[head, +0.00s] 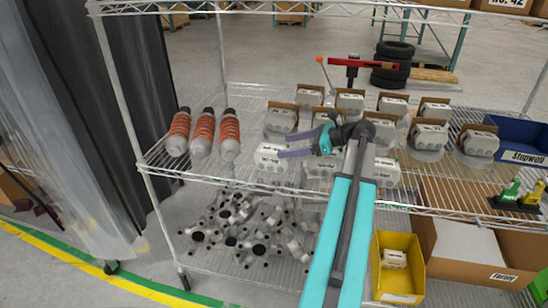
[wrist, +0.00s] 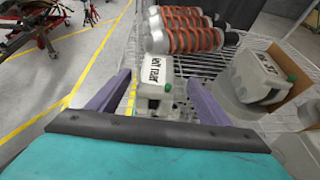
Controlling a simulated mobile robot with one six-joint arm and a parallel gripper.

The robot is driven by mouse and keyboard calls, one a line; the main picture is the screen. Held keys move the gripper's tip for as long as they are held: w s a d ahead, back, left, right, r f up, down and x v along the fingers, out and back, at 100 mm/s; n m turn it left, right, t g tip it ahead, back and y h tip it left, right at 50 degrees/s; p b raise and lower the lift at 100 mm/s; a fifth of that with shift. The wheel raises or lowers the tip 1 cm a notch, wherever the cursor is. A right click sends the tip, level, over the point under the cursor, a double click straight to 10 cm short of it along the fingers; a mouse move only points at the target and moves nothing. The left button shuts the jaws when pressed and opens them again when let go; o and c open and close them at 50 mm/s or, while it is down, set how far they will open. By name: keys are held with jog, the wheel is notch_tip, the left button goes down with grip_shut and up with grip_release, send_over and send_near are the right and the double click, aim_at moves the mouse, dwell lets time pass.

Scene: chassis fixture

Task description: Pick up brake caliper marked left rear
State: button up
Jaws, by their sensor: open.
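The brake caliper (wrist: 155,92) is a light grey block with a white label and a green spot. In the wrist view its label is upside down and seems to read left rear. It appears to be the front-left caliper (head: 271,158) on the wire shelf in the head view. My gripper (wrist: 158,90) is open and empty, with one purple finger on each side of the caliper in the wrist view. In the head view my gripper (head: 281,146) points left, close to this caliper. I cannot tell whether the fingers touch it.
Several more labelled calipers (head: 429,137) fill the shelf. Orange coil-over shocks (head: 203,134) lie to the left. A yellow bin (head: 397,267) is on the lower level.

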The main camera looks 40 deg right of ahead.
aim_at(273, 148)
jog(key=p+x, duration=0.1)
jog(key=x, duration=0.2)
jog(key=shift+w+a+p, duration=0.15)
jog(key=shift+a+p, duration=0.2)
jog(key=shift+a, duration=0.05)
jog(key=shift+w+a+f, duration=0.15)
jog(key=shift+w+f, duration=0.15)
jog(key=shift+w, duration=0.05)
grip_shut()
jog(key=shift+w+r, duration=0.1)
